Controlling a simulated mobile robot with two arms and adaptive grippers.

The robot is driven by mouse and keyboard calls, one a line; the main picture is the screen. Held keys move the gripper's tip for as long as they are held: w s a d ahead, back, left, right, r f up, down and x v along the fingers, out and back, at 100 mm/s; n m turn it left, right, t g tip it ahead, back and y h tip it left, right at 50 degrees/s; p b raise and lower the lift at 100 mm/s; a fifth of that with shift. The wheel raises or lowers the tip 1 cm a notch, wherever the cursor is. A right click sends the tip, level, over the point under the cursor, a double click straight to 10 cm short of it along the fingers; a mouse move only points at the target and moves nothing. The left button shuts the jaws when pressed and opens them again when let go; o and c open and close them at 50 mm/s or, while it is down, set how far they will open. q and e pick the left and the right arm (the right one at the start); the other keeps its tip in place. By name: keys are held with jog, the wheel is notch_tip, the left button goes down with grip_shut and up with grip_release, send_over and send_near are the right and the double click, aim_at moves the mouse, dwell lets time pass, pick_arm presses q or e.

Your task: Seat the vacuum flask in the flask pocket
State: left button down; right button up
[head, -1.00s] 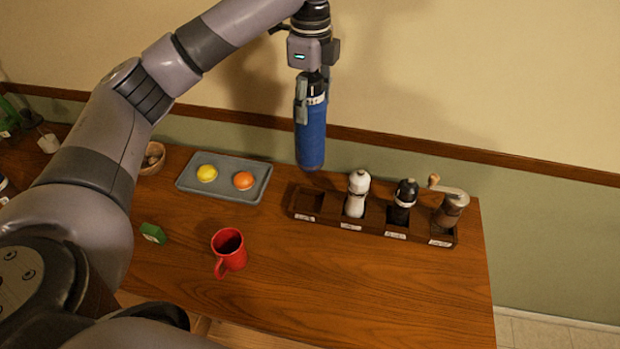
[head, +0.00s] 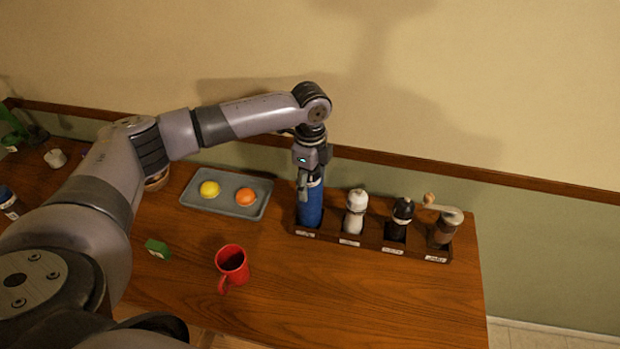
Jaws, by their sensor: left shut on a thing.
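The blue vacuum flask (head: 311,206) stands upright at the leftmost pocket of the dark wooden rack (head: 344,240). Its lower end is at or inside that pocket; the front wall hides its base, so I cannot tell whether it touches the bottom. My left gripper (head: 309,180) points down from above and is shut on the flask's upper part. My right gripper is not in view.
The rack's other pockets hold a white mill (head: 355,212), a black mill (head: 400,219) and a hand-crank grinder (head: 443,230). A grey tray (head: 222,208) holds a lemon (head: 209,189) and an orange (head: 245,196).

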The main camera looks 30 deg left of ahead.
pick_arm(q)
jog(key=shift+f, duration=0.1)
jog(key=c, duration=0.6)
grip_release()
notch_tip(320, 180, up, 11)
jog(key=b, duration=0.3)
jog(key=shift+b, duration=0.3)
jog(key=shift+r, duration=0.6)
